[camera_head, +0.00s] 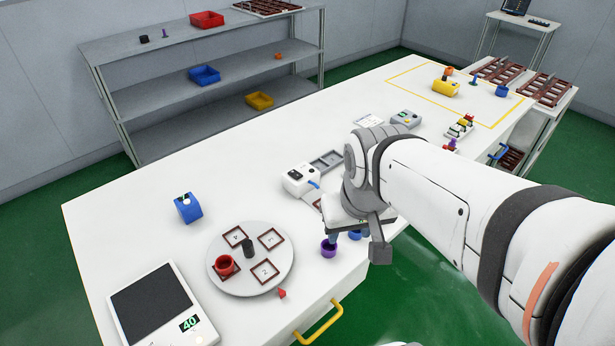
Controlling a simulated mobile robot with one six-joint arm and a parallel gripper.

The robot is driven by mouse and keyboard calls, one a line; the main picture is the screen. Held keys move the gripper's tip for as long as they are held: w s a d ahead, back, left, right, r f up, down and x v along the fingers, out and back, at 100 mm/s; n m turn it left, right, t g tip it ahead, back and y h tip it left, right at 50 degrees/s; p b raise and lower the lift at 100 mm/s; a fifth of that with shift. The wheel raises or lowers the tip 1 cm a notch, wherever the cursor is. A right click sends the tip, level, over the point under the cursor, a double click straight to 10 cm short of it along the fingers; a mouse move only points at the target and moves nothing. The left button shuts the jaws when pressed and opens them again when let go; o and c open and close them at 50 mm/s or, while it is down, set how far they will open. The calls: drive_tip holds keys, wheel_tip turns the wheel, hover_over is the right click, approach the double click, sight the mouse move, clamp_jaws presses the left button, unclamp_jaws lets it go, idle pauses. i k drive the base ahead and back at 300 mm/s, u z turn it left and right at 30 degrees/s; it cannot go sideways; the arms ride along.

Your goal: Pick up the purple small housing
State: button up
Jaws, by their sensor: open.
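The purple small housing (328,250) is a small round cup near the front edge of the white table, to the right of the turntable. My gripper (357,242) hangs over the table just to the right of and above it. The jaws are open, and the gap between the fingertips and the housing is hard to judge. Blue round parts (355,236) sit beside the purple housing, partly hidden behind my gripper.
A turntable (225,284) with numbered squares holds a red cup (224,264) and a dark knob. A red piece (282,293) lies beside it. A scale (155,307), a blue block (188,208) and a white device (299,180) stand nearby. A yellow handle (319,322) juts out in front.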

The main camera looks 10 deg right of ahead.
sight(329, 249)
drive_tip(key=u, duration=1.6)
drive_tip(key=k, duration=1.35)
drive_tip(key=z, duration=1.05)
drive_tip(key=i, duration=1)
drive_tip(key=z, duration=0.1)
